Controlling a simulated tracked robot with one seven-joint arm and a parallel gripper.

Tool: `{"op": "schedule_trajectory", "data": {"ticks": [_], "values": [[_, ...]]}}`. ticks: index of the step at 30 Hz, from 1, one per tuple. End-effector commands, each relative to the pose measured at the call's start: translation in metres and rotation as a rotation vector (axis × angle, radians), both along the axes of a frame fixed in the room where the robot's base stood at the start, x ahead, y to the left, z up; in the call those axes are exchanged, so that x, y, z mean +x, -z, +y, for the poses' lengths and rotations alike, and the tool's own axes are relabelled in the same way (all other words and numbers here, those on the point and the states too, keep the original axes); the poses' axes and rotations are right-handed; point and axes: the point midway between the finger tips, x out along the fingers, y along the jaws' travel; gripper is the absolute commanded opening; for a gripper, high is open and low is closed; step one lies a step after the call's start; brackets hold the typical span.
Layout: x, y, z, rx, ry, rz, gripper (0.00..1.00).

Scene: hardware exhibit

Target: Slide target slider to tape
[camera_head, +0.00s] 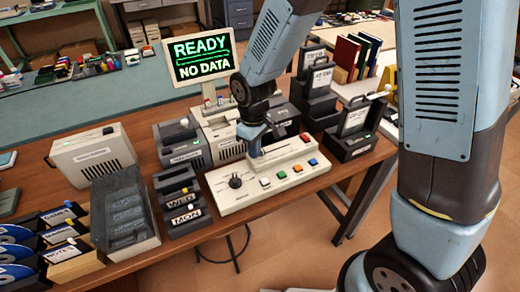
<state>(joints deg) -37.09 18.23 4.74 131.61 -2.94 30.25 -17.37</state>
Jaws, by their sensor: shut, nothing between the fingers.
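A cream control panel (238,200) sits on the wooden table, with a black dial (235,181), several coloured buttons along its front and a red piece (304,137) at its back right. My gripper (254,153) points down at the back middle of the panel. It looks shut, with nothing seen between its fingers. Its tips are at or just above the panel; I cannot tell whether they touch. A slider is not clearly visible; my gripper and arm cover part of the panel's back. I cannot read any tape label on the panel.
A monitor (200,58) reading "READY NO DATA" stands behind the panel. Dark cartridge holders (352,133) and grey drive units (184,143) flank it closely. A grey open tray (150,240), a beige box (92,155) and disc holders stand at left. The table's front edge is near the panel.

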Motion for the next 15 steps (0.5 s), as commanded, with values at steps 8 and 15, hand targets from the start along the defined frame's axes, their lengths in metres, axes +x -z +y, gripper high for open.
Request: {"op": "schedule_trajectory", "data": {"ticks": [8, 15], "values": [[0.0024, 0.0000, -0.0040, 0.000, 0.000, 0.000, 0.00], [0.0044, 0.0000, -0.0075, 0.000, 0.000, 0.000, 0.00]]}}
